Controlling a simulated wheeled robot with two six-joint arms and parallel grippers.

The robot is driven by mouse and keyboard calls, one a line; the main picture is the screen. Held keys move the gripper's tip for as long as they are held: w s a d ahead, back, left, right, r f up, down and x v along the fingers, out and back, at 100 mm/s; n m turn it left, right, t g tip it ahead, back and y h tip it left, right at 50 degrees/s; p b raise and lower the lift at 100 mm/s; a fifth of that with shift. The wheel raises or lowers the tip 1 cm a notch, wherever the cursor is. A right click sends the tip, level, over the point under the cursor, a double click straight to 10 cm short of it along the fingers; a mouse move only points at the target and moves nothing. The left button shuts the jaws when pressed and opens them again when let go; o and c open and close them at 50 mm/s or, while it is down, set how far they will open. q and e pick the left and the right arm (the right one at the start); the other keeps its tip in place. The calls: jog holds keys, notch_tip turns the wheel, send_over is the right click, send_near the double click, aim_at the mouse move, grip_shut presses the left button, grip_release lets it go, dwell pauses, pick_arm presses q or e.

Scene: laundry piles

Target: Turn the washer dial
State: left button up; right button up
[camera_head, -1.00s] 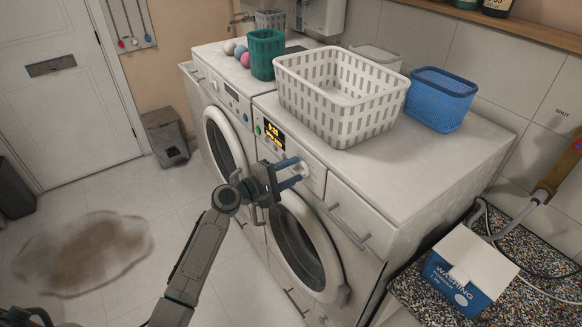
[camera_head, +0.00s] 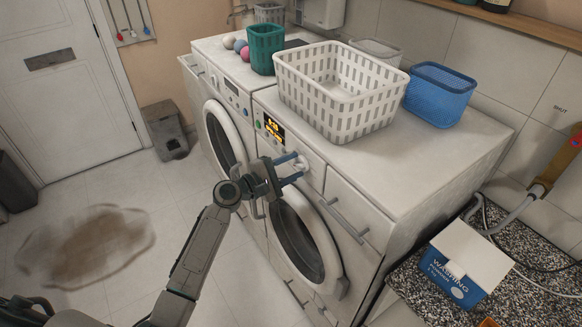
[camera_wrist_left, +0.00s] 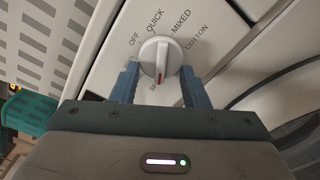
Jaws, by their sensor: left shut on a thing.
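The washer (camera_head: 440,165) is the nearer of two white machines side by side. Its white dial (camera_wrist_left: 153,52) has a red mark that points to the lower edge in the left wrist view. OFF, QUICK, MIXED and COTTON are printed around it; other lettering is partly hidden by the fingers. My left gripper (camera_head: 297,168) is at the washer's front panel, shut on the dial, with one blue finger on each side of it in the left wrist view (camera_wrist_left: 160,80). My right gripper is not in view.
A white basket (camera_head: 340,95), a blue basket (camera_head: 440,95) and a green basket (camera_head: 266,50) stand on the machines. A lit orange display (camera_head: 273,128) is beside the dial. A drawer handle (camera_head: 343,220) and the round door (camera_head: 300,240) are close to my gripper.

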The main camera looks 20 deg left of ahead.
pick_arm(q)
jog(key=o, duration=1)
jog(key=shift+c, duration=0.2)
jog(key=b+v, duration=0.4)
jog(key=v, duration=0.6)
jog(key=shift+s+a, duration=0.3)
